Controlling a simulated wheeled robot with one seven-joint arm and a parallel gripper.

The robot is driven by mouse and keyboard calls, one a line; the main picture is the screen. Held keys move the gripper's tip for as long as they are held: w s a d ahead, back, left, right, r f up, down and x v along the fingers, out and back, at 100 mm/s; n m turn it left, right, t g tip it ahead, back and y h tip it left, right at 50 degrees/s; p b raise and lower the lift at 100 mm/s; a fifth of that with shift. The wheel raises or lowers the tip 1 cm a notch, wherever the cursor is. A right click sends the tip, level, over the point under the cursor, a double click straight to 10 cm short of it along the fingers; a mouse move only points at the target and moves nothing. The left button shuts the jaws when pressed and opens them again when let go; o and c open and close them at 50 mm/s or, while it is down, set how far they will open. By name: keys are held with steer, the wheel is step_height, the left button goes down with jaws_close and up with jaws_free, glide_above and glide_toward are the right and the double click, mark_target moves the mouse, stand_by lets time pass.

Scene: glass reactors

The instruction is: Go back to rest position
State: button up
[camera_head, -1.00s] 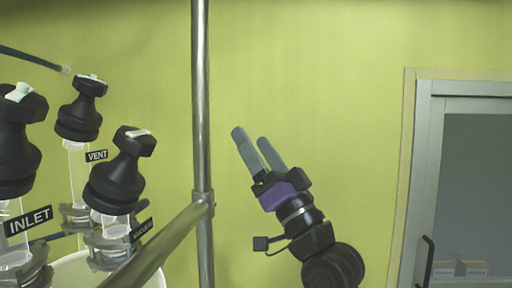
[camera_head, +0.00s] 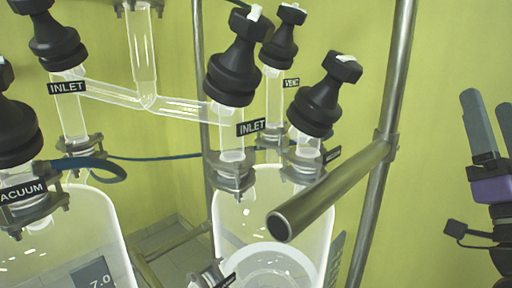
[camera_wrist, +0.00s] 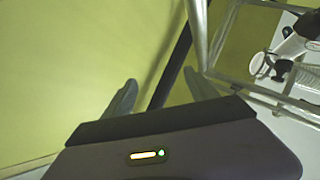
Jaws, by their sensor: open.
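My gripper (camera_head: 489,122) is at the right edge of the head view, pointing up, with two grey fingers apart and nothing between them. Part of it is cut off by the frame edge. In the wrist view my gripper (camera_wrist: 158,92) also shows open and empty, with the green wall behind the fingers. It is to the right of the metal frame and apart from the glassware.
A vertical metal post (camera_head: 382,130) and a horizontal bar (camera_head: 330,190) stand between my gripper and the glass reactors. One reactor vessel (camera_head: 228,215) is at the centre, another (camera_head: 100,235) at lower left. Black valve knobs (camera_head: 234,75) top them. Green wall lies behind.

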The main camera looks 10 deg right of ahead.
steer(key=s+a+f+n+g, duration=0.1)
steer(key=s+a+f+g, duration=0.15)
steer(key=f, duration=0.65)
steer(key=s+a+f+g, duration=0.1)
steer(key=s+a+f, duration=0.25)
steer(key=f, duration=0.65)
steer(key=s+a+f+n+g, duration=0.1)
steer(key=s+a+f+g, duration=0.2)
steer(key=f, duration=0.6)
steer(key=s+a+f+n+g+y, duration=0.2)
steer(key=s+a+f, duration=0.3)
steer(key=s, duration=0.5)
steer(key=s+a+f+n+g+y, duration=0.3)
steer(key=s+a+f+y, duration=0.2)
steer(key=s+f, duration=0.4)
steer(key=shift+s+a+f+y, duration=0.35)
steer(key=shift+a+f, duration=0.1)
steer(key=shift+f, duration=0.35)
